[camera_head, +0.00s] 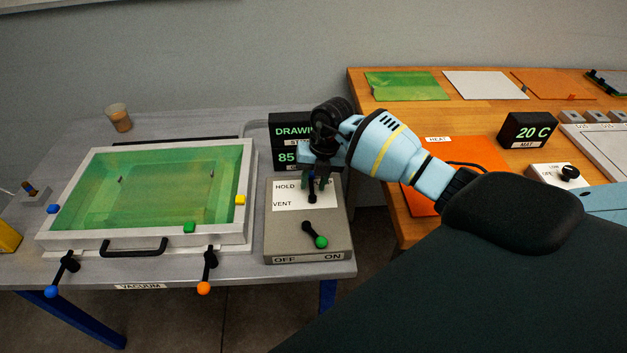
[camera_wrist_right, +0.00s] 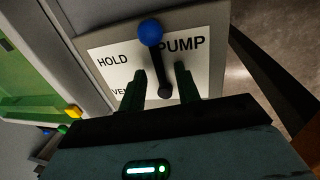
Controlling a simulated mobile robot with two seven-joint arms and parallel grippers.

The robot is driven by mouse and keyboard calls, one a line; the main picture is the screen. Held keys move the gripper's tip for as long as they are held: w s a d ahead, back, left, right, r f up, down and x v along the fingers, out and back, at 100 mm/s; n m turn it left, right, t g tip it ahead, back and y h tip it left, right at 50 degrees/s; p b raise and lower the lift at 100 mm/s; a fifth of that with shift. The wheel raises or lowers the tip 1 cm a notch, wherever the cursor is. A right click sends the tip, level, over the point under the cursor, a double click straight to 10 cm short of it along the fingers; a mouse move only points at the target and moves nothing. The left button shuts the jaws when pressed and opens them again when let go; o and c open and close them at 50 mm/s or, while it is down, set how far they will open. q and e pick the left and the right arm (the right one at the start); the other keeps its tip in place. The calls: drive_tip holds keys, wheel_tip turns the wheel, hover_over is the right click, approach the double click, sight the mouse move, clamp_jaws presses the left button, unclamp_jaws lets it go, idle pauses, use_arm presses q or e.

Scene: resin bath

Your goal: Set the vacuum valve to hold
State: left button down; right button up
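The vacuum valve is a black lever with a blue ball (camera_wrist_right: 150,32) on a white label plate (camera_wrist_right: 205,45) marked HOLD, PUMP and VENT. In the right wrist view the lever points up, its ball between the words HOLD and PUMP. My right gripper (camera_wrist_right: 161,75) is open, one dark green finger on each side of the lever near its pivot. I cannot tell whether either finger touches it. In the head view my right gripper (camera_head: 314,183) is over the valve on the grey control box (camera_head: 283,236), hiding PUMP. My left gripper is not in view.
A green-handled OFF/ON lever (camera_head: 320,241) sits at the box front, pointing towards ON. A display (camera_head: 290,132) reading DRAWING stands behind. Left is the green resin bath (camera_head: 150,190) in its frame, with blue and orange front levers. A wooden bench (camera_head: 455,110) is at right.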

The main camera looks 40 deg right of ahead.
drive_tip(key=shift+f, duration=0.1)
clamp_jaws()
